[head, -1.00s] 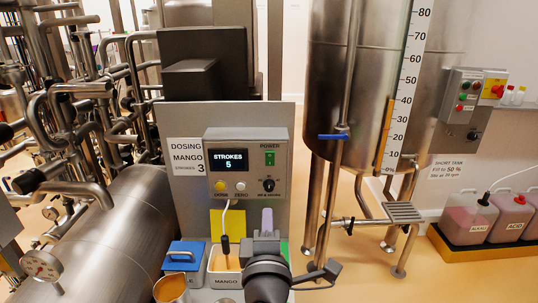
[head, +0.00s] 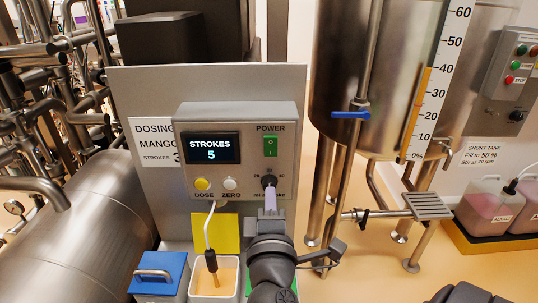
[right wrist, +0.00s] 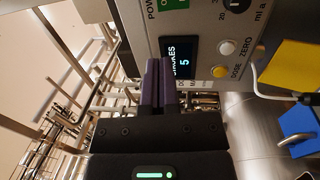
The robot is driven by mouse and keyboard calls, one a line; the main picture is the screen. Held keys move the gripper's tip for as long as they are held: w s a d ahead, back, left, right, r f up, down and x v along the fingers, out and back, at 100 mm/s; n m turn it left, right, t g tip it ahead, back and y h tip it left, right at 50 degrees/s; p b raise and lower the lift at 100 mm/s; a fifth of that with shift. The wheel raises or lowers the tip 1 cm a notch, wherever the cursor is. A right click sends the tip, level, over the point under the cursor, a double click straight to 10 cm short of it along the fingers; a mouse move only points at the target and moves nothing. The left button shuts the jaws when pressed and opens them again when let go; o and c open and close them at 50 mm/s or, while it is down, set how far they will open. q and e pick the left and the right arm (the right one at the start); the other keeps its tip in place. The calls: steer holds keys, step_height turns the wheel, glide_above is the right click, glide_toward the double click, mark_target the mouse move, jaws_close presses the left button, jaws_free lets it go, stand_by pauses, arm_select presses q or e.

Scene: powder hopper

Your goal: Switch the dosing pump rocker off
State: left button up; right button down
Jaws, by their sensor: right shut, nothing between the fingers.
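The power rocker (head: 270,146) is a small green switch under the word POWER, at the upper right of the grey dosing pump box (head: 237,116). Its green edge also shows at the top of the right wrist view (right wrist: 175,4). Which side is pressed in I cannot tell. The display (head: 212,148) is lit and reads STROKES 5. My right gripper (head: 270,193) is shut and empty, its purple fingers pointing up below the rocker, in front of the knob (head: 269,181). In the right wrist view its fingers (right wrist: 158,68) overlap the display's edge. My left gripper is out of view.
Yellow DOSE (head: 202,184) and white ZERO (head: 231,184) buttons sit left of the knob. Below are a blue-lidded box (head: 160,272) and a white container (head: 228,282) with a tube. A steel tank (head: 340,90) stands to the right.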

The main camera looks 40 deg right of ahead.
arm_select(q)
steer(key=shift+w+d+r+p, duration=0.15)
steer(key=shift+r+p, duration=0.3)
steer(key=shift+p, duration=0.1)
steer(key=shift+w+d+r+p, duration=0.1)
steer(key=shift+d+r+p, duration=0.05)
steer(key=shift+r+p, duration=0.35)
arm_select(e)
glide_toward(270, 142)
steer(key=x, duration=0.7)
steer(key=shift+w+d, duration=0.1)
steer(key=shift+w, duration=0.1)
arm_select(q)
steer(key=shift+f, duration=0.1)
